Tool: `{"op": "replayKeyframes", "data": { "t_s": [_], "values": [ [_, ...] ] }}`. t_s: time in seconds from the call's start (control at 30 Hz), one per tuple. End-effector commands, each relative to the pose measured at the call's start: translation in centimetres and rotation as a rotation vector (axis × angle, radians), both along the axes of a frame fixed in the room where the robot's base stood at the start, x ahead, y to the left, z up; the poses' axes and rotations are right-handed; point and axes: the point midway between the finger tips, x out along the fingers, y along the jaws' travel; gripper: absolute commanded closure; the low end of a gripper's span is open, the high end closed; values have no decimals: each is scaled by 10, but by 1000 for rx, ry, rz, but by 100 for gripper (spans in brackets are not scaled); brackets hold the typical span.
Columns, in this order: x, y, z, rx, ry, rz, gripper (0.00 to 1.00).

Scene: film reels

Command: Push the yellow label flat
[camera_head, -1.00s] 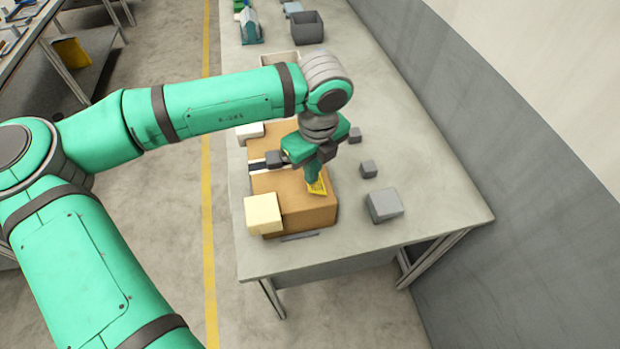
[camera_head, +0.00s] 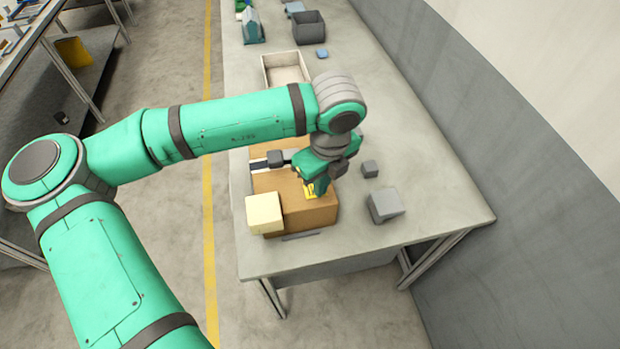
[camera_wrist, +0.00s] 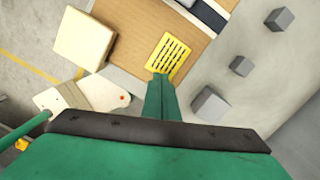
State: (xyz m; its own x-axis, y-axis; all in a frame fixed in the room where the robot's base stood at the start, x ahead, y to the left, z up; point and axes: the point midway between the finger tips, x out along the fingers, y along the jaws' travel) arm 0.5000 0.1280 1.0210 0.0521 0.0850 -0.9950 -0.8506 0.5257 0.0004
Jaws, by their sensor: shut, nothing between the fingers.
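The yellow label (camera_wrist: 168,53) lies on the top of a brown cardboard box (camera_head: 305,213). In the wrist view it shows dark printed lines. In the head view only a small yellow patch of the label (camera_head: 310,191) shows beside my fingers. My gripper (camera_wrist: 161,80) is shut with nothing between its fingers. Its fingertips are at the label's near edge in the wrist view; whether they touch it I cannot tell. The gripper (camera_head: 318,190) points down over the box in the head view. Part of the label is hidden by the fingers.
Grey blocks (camera_head: 385,204) (camera_head: 370,169) stand to the right on the table (camera_head: 430,215). An open pale tray (camera_head: 285,68) and a grey bin (camera_head: 309,28) are farther back. The table's right side is mostly clear.

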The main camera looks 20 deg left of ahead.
Motion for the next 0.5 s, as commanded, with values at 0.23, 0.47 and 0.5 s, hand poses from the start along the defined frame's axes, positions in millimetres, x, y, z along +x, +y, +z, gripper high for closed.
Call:
{"op": "replayKeyframes", "data": {
  "t_s": [0.23, 0.47, 0.5],
  "values": [
    [0, 0, 2, -1, -1, 0, 100],
    [-1, -2, 31, -1, -3, 2, 100],
    [-1, -3, 39, 0, -2, 3, 100]
  ]
}}
